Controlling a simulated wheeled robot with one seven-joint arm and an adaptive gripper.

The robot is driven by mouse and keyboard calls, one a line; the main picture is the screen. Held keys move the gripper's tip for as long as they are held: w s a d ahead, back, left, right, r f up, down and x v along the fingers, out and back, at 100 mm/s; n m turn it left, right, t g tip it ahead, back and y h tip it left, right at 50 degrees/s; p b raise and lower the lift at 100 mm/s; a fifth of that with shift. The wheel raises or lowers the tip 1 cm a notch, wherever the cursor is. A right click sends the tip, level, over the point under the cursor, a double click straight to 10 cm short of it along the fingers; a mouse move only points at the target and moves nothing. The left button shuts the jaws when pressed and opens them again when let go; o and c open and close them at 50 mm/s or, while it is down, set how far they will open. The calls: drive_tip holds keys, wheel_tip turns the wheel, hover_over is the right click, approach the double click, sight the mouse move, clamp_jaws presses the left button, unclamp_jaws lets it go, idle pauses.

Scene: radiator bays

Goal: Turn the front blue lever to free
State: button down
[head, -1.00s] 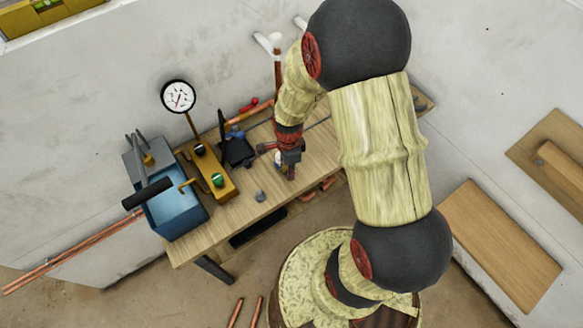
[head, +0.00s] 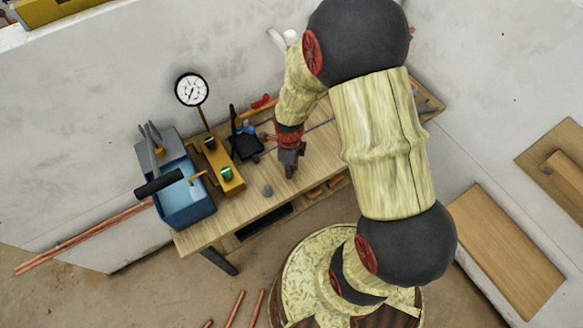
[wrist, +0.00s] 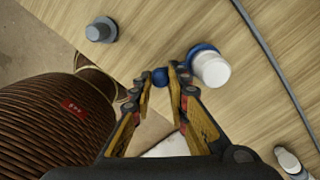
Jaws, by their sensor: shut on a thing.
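A blue fitting with a white round cap (wrist: 210,70) stands on the wooden bench in the wrist view. A small blue knob (wrist: 160,77), which looks like the end of its lever, sits between the fingertips of my gripper (wrist: 161,79). The fingers are shut on this knob, just left of the white cap. The lever's shaft is mostly hidden, so its exact angle cannot be told. In the head view my gripper (head: 289,166) points down at the bench top (head: 250,208), and the blue lever is hidden there.
A grey knob (wrist: 101,30) stands on the bench. A white-capped fitting (wrist: 289,160) and a grey cable (wrist: 270,48) lie right of my gripper. A blue toolbox (head: 190,212), a yellow block (head: 226,178) and a dial gauge (head: 191,90) occupy the bench's left end.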

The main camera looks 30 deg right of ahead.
drive_tip(key=shift+w+a, duration=0.1)
drive_tip(key=shift+w, duration=0.05)
idle(0.3)
drive_tip(key=c, duration=2)
unclamp_jaws()
drive_tip(key=shift+r, duration=0.1)
wheel_tip(320, 180, up, 12)
drive_tip(key=shift+f, duration=0.1)
